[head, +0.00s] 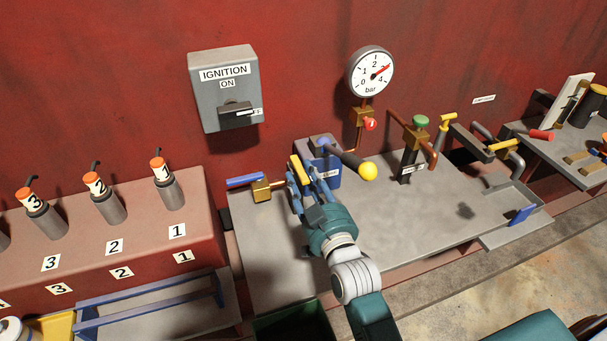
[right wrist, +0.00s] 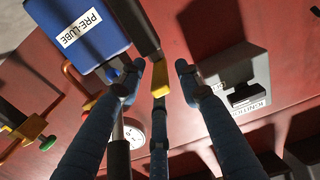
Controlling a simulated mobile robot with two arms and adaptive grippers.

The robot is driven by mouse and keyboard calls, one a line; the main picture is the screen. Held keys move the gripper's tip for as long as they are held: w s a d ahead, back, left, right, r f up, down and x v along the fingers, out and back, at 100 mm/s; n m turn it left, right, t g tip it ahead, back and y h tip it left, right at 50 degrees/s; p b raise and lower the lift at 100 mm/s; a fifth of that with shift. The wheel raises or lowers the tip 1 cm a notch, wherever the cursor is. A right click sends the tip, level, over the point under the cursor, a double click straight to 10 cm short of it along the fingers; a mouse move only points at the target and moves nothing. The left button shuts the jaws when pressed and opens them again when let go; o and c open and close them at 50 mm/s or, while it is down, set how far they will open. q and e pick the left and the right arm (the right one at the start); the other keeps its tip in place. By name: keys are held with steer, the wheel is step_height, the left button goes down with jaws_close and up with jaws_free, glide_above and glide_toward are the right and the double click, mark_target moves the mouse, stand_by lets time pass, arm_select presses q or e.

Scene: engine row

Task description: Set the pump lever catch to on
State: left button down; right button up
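The pump is a blue box labelled PRE-LUBE (right wrist: 85,30); in the head view its body (head: 326,172) stands behind my right gripper. Its lever (head: 345,156) slopes down to the right and ends in a yellow knob (head: 368,172). A yellow-ended catch (head: 297,168) stands at the pump's left side. In the right wrist view the yellow end (right wrist: 160,74) lies between my fingertips on a dark bar. My right gripper (head: 308,182) is open around it, with gaps on both sides in the wrist view (right wrist: 158,84). My left gripper is out of view.
A brass valve with a blue handle (head: 245,181) sits close left of my gripper. The ignition box (head: 224,90) and gauge (head: 371,74) are on the red wall. The grey bench front (head: 390,230) is clear.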

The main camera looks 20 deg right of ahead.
steer(key=shift+w, duration=0.2)
steer(key=c, duration=0.9)
jaws_close()
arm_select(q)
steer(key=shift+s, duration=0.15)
